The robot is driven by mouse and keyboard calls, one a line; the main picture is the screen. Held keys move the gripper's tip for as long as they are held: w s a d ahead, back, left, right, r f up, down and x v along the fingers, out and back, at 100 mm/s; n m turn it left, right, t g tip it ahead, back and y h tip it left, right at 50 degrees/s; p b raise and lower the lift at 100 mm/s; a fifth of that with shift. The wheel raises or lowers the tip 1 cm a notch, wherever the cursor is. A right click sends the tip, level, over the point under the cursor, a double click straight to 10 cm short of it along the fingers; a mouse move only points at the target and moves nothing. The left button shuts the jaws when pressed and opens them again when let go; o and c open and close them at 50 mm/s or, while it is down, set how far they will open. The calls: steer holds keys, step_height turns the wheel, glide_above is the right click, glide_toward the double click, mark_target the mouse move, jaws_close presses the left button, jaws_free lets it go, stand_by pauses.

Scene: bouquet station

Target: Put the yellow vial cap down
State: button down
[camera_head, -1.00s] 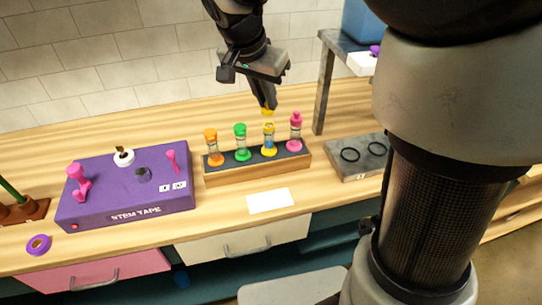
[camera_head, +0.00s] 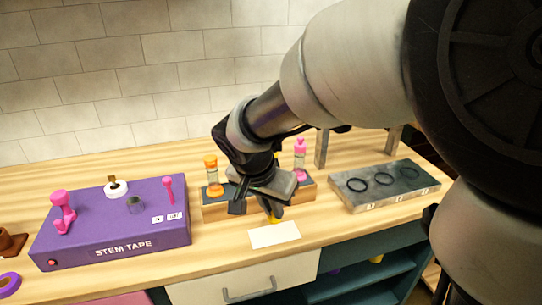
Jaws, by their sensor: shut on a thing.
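My gripper (camera_head: 274,212) is shut on the yellow vial cap (camera_head: 276,219), of which only a small yellow bit shows at the fingertips. It is in front of the wooden vial rack (camera_head: 217,212), low over the back edge of the white card (camera_head: 273,235). I cannot tell whether the cap touches the counter or card. The orange-capped vial (camera_head: 211,172) and pink-capped vial (camera_head: 300,158) stand in the rack. The green and yellow vials are hidden behind my gripper and wrist.
A purple stem tape box (camera_head: 120,231) stands to the left with pink pieces on it. A grey tray (camera_head: 400,176) with black rings lies to the right. Bare counter (camera_head: 222,240) lies left of the card, with a drawer front (camera_head: 245,283) below.

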mark_target(272, 221)
steer(key=shift+f+b, duration=0.4)
steer(key=shift+f, duration=1.9)
steer(key=shift+f, duration=0.15)
steer(key=c, duration=1.8)
jaws_free()
